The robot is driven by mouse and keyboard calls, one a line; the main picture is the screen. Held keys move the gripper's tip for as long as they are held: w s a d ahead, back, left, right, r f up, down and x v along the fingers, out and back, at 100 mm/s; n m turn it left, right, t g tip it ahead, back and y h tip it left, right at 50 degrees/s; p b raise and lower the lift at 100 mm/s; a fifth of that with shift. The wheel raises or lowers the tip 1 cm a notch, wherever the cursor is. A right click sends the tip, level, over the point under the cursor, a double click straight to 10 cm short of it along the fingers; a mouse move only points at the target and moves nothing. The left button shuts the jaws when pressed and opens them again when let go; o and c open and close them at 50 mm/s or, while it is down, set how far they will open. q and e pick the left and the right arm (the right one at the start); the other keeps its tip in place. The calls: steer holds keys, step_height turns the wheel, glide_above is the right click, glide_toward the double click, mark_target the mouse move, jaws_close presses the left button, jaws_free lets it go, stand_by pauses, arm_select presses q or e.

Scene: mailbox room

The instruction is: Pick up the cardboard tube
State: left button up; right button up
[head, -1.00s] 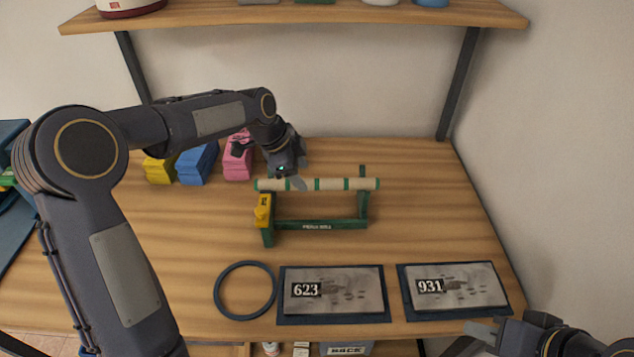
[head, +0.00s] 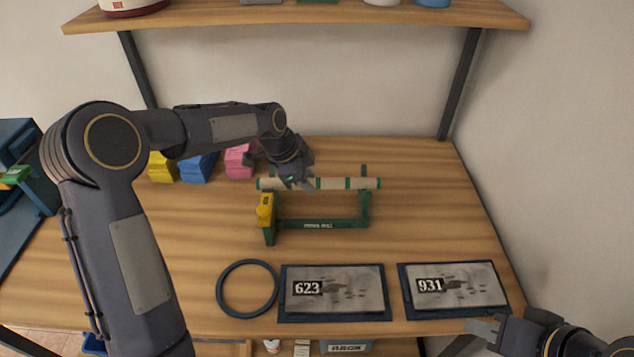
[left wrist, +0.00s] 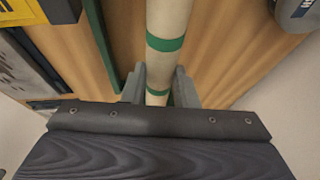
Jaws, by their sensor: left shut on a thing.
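The cardboard tube (head: 334,184) is beige with green bands and lies level along the top of a green stand (head: 318,224) on the table. My left gripper (head: 297,183) is at the tube, left of its middle, with its fingers closed on it. In the left wrist view the tube (left wrist: 168,22) runs between the two fingers of the left gripper (left wrist: 159,88), one on each side. The tube still appears at the height of the stand's top; contact with the stand is unclear. My right gripper (head: 484,328) is at the lower right, away from the tube; its jaw opening is unclear.
A yellow block (head: 265,210) is at the stand's left end. Yellow, blue and pink stacks stand behind on the left. A dark ring (head: 247,318) and plates marked 623 (head: 335,310) and 931 (head: 456,308) lie in front. A shelf (head: 300,16) hangs above.

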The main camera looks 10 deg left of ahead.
arm_select(q)
steer(key=shift+r, duration=0.1)
steer(key=shift+r, duration=0.6)
steer(key=s+a+r+b, duration=0.3)
steer(key=s+r, duration=0.8)
steer(key=s, duration=0.2)
steer(key=shift+s+r, duration=0.3)
steer(key=shift+s, duration=0.05)
steer(key=shift+s, duration=0.1)
